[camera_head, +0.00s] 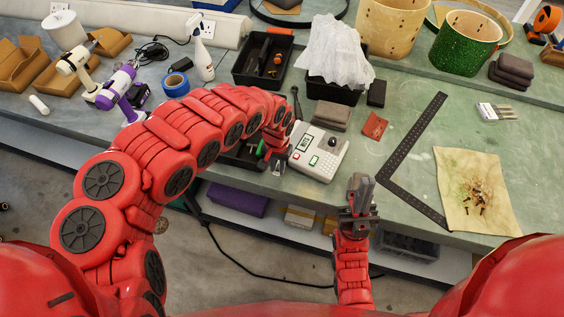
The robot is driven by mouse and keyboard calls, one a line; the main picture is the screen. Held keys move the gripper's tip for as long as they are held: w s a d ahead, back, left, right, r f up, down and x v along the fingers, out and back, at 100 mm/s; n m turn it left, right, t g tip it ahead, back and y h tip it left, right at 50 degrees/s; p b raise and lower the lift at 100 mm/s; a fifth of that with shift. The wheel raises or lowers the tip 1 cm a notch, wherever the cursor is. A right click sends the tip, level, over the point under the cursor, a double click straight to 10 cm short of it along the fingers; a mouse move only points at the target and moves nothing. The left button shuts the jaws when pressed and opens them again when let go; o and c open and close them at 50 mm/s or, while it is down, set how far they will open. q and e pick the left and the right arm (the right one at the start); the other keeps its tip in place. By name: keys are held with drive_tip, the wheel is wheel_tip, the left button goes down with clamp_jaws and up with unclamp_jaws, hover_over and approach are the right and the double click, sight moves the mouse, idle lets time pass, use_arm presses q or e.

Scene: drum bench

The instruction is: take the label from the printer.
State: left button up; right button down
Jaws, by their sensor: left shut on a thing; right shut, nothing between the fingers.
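The label printer (326,154) is a pale box with a dark round button and a small keypad, near the front edge of the green bench. A small white label (303,144) with dark lettering shows at the printer's left part. My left gripper (288,152) reaches down beside it and is shut on the label; the fingertips are small and partly hidden by my red arm. My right gripper (360,188) is shut and empty, in front of the bench edge, to the right of and nearer than the printer.
Behind the printer stand a black bin with white plastic (335,50) and a black tool tray (263,59). A grey folded cloth (332,115) and a red sandpaper piece (375,126) lie nearby. A black perforated angle (400,160) and a stained cloth (470,170) lie right.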

use_arm(q)
drive_tip(key=shift+r+p, duration=2.2)
drive_tip(key=shift+r, duration=0.3)
